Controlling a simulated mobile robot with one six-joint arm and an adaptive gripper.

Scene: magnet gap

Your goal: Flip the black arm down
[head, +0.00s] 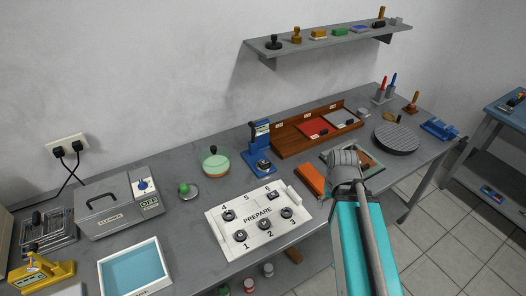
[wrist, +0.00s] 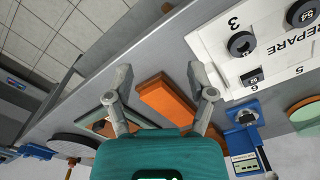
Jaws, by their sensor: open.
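No part clearly stands out as the black arm. A blue upright device (head: 260,143) with a label stands mid-bench behind the white PREPARE board; it also shows in the wrist view (wrist: 243,145). A grey box (head: 119,204) marked CLEANER has a black handle on top. A yellow device (head: 42,272) sits at the front left, its details too small to tell. My gripper (wrist: 160,95) is open and empty, its fingers apart above the bench around an orange block (wrist: 168,102). In the head view my gripper (head: 343,157) is right of the blue device.
The white PREPARE board (head: 257,224) holds several black round pieces. A wooden tray (head: 294,145) lies behind, with a round grey plate (head: 396,139) at right. A blue-filled tray (head: 134,271) is at front left. A shelf (head: 325,44) hangs above.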

